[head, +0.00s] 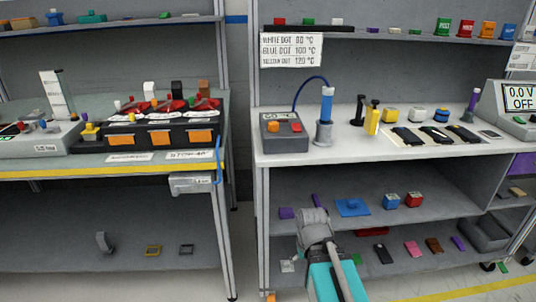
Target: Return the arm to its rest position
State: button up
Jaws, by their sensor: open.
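Part of my own arm, a grey joint with a teal link below it, rises from the bottom edge of the head view, right of centre. It shows in front of the lower shelves of the right workbench (342,162). I make out no gripper fingers here, so my gripper is not seen. I see nothing held. The arm covers part of the lower shelf, and I cannot tell how far it is from the shelf edge.
The right bench top holds a grey box with buttons (284,143), a blue-topped cylinder (325,115) and a dark-tool mat (405,152). Small parts, including a blue plate (352,208), lie on shelves below. A yellow-edged left bench (105,172) stands across a narrow gap.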

notch_tip(320, 180, up, 29)
jog(key=p, duration=2.8)
jog(key=shift+r, duration=0.15)
jog(key=w+f+t+b, duration=0.1)
jog(key=w+f+b, duration=0.4)
jog(key=f+b, duration=0.4)
jog(key=w+a+f+t+b, duration=0.1)
jog(key=w+f+b, duration=0.4)
jog(key=f+b, duration=0.5)
jog(key=w+f+t+b, duration=0.2)
jog(key=w+f+b, duration=0.3)
jog(key=f+b, duration=0.5)
jog(key=shift+w+a+f+t+b, duration=0.2)
jog(key=shift+t+b, duration=0.1)
jog(key=shift+b, duration=0.25)
jog(key=shift+w+r, duration=0.1)
send_near(287, 210)
jog(key=x, duration=0.5)
jog(key=shift+a, duration=0.1)
